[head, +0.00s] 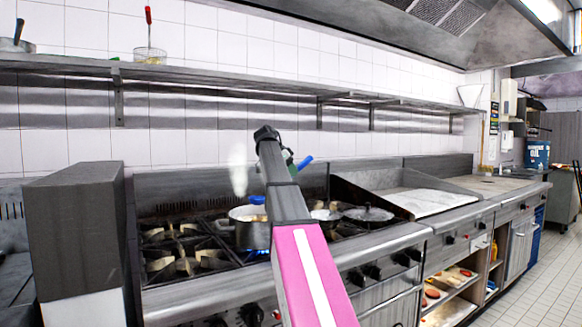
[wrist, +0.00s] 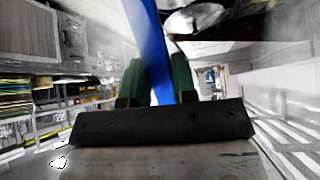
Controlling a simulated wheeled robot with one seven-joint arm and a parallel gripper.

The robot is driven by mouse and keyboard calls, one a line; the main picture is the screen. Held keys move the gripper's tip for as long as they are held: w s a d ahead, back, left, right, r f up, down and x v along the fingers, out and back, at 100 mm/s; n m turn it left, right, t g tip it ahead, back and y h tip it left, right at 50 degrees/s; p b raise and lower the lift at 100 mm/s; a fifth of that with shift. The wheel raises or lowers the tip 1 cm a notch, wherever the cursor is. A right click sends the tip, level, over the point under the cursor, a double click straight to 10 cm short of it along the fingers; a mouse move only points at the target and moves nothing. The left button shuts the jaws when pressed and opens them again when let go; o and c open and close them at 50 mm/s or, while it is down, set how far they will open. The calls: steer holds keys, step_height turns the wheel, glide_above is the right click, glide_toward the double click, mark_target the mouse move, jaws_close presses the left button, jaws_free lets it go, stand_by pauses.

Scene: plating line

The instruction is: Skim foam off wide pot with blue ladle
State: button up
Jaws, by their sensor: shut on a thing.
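My gripper (wrist: 157,78) is shut on the blue handle (wrist: 148,40) of the ladle, which stands between its two green fingers. In the head view the blue handle (head: 304,162) shows just right of my arm's end, above the stove. A metal pot (head: 252,237) with a pale inside stands on the stove, partly hidden by my arm, with white steam above it. A blue piece (head: 257,200) shows at its rim; I cannot tell if it belongs to the ladle. The ladle's bowl and any foam cannot be made out.
A smaller pan (head: 325,214) and a dark lidded pan (head: 368,214) stand right of my arm. Empty burners (head: 175,262) lie to the left. A long shelf (head: 210,73) runs above, holding a glass bowl (head: 149,56) with a red-handled tool. A flat griddle (head: 435,201) is at right.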

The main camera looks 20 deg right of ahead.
steer(key=shift+f, duration=4.25)
